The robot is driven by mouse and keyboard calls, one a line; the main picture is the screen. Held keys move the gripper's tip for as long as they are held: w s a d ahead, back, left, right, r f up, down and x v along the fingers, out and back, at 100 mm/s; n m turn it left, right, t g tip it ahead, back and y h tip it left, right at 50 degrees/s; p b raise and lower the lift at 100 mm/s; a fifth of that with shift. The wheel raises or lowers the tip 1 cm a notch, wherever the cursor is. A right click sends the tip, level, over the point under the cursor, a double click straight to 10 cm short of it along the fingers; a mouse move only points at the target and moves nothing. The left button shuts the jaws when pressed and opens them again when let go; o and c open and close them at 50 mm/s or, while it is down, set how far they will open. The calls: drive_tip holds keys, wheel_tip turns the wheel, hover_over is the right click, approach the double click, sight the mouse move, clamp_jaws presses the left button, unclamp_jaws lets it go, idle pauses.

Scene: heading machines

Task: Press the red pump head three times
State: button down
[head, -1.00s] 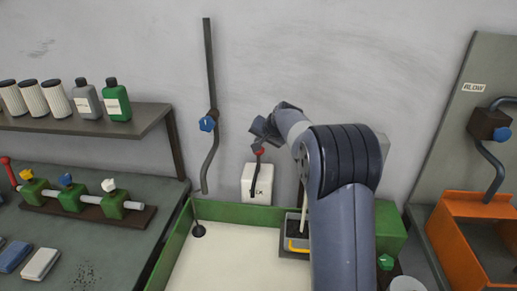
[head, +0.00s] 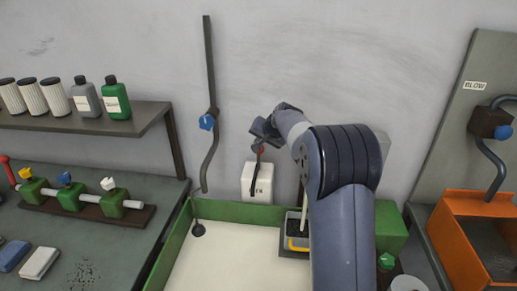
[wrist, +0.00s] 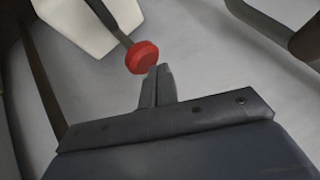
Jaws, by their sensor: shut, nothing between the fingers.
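The red pump head (wrist: 142,57) sits on a dark stem over a white bottle (head: 256,180) fixed low on the wall behind the green-rimmed basin. In the head view the pump head (head: 259,149) is small and partly covered by my gripper. My gripper (wrist: 158,70) is shut and empty. Its fingertips are right beside the pump head in the wrist view, pointing towards it. I cannot tell whether they touch it. In the head view my gripper (head: 260,143) is just above the bottle.
The green-rimmed basin (head: 240,212) lies below. A pipe with a blue valve handle (head: 207,122) hangs to the left. A shelf (head: 100,120) with bottles is farther left. An orange bin (head: 445,235) stands at the right.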

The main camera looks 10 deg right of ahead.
drive_tip(key=shift+s+f+b, duration=0.1)
drive_tip(key=shift+f+b, duration=0.9)
drive_tip(key=shift+f, duration=0.35)
idle(1.2)
drive_tip(key=shift+r+p, duration=1.2)
drive_tip(key=shift+r, duration=0.5)
drive_tip(key=shift+r, duration=0.15)
wheel_tip(320, 180, up, 5)
drive_tip(key=p, duration=0.4)
drive_tip(key=shift+a, duration=0.1)
idle(1.6)
